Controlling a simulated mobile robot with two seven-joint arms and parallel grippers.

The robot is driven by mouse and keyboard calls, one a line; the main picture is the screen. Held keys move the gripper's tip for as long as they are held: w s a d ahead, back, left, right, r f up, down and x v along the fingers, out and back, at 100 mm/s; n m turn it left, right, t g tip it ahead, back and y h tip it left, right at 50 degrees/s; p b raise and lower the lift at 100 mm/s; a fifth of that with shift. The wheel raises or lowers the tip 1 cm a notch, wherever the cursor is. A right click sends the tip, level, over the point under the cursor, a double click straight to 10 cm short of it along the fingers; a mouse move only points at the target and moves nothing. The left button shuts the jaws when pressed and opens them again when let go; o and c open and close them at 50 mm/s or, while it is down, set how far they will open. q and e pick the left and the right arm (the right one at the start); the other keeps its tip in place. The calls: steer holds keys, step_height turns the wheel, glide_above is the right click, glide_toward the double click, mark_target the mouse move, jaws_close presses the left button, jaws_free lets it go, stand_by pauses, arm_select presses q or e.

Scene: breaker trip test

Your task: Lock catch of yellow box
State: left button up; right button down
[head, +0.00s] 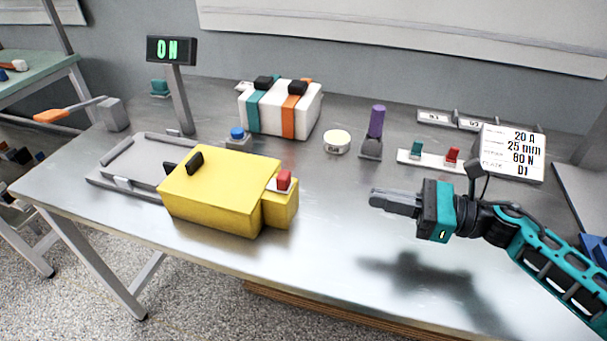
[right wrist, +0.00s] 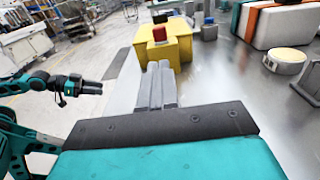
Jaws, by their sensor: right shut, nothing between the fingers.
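The yellow box (head: 215,195) stands on the metal table at the front right of the grey tray. It has a black part (head: 195,162) on top. A red catch (head: 284,180) sits on the smaller yellow block at its right end; the catch also shows in the right wrist view (right wrist: 160,34). I cannot tell whether it is locked. My right gripper (head: 376,199) is shut and empty, above the table to the right of the box, apart from it. Its fingers point towards the red catch. My left gripper (right wrist: 94,87) shows small at the left of the right wrist view; its jaw state is unclear.
A grey tray (head: 112,184) lies behind the box's left side. Behind are a blue button (head: 237,133), a striped white box (head: 275,122), a pale round tub (head: 336,141) and a purple-handled lever (head: 376,122). A display (head: 171,50) reads ON. The table between gripper and box is clear.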

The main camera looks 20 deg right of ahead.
arm_select(q)
steer(key=shift+s, duration=0.2)
arm_select(e)
steer(key=shift+s, duration=0.1)
steer(key=shift+a, duration=0.1)
steer(key=p, duration=0.2)
glide_toward(289, 180)
steer(key=x, duration=0.5)
steer(key=shift+a+r, duration=0.1)
steer(key=shift+x, duration=0.85)
arm_select(q)
steer(key=shift+s+a+r+y, duration=0.15)
steer(key=shift+a+r+y, duration=0.15)
steer(key=shift+a+r, duration=0.2)
steer(key=shift+f, duration=0.1)
arm_select(e)
steer(key=x, duration=0.2)
steer(key=shift+w+a+b, duration=0.15)
steer(key=shift+w+b, duration=0.15)
steer(key=shift+b, duration=0.05)
steer(key=shift+a, duration=0.1)
arm_select(q)
steer(key=shift+d, duration=0.45)
